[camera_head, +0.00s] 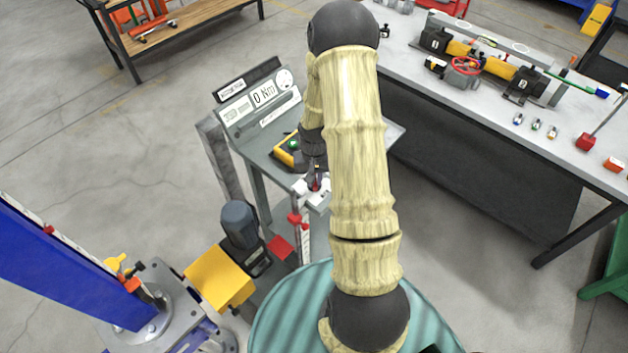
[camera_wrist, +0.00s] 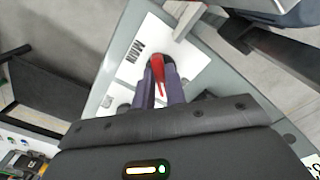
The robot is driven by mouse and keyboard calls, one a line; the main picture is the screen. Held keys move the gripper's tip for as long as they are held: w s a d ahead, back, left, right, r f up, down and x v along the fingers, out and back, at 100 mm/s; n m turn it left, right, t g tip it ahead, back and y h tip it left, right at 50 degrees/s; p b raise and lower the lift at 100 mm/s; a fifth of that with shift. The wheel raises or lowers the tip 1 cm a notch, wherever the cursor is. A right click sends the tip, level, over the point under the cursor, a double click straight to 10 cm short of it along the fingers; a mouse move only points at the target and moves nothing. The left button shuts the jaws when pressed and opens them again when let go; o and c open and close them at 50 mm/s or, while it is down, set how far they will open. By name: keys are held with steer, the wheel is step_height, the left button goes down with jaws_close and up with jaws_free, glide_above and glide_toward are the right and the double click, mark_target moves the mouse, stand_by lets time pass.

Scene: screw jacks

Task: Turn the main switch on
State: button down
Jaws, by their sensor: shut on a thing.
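The main switch is a red lever (camera_wrist: 159,76) on a white plate (camera_wrist: 190,62) marked MAIN in the wrist view. My gripper (camera_wrist: 160,76) is shut on the red lever, with one dark finger on each side of it. In the head view my gripper (camera_head: 315,180) reaches down to the white plate (camera_head: 317,200) at the front of the grey console (camera_head: 250,135). Only a little red of the switch (camera_head: 316,187) shows there, the rest being hidden by the fingers. I cannot tell whether the switch stands at on or off.
The console has a display (camera_head: 264,95) reading 0 Nm. A yellow box with a green button (camera_head: 285,153) lies close beside my gripper. A workbench (camera_head: 480,110) with tools stands at the right. A motor (camera_head: 240,225) and a yellow block (camera_head: 218,277) are at the lower left.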

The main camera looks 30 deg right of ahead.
steer(key=n, duration=0.4)
steer(key=shift+d+n+b, duration=0.1)
steer(key=shift+n+b, duration=0.2)
steer(key=shift+b, duration=0.05)
steer(key=shift+w+d+r+n, duration=0.1)
steer(key=shift+n, duration=1.9)
steer(key=c, duration=1.4)
jaws_free()
steer(key=shift+c, duration=0.2)
step_height(320, 180, up, 17)
steer(key=b, duration=0.3)
steer(key=shift+r, duration=0.2)
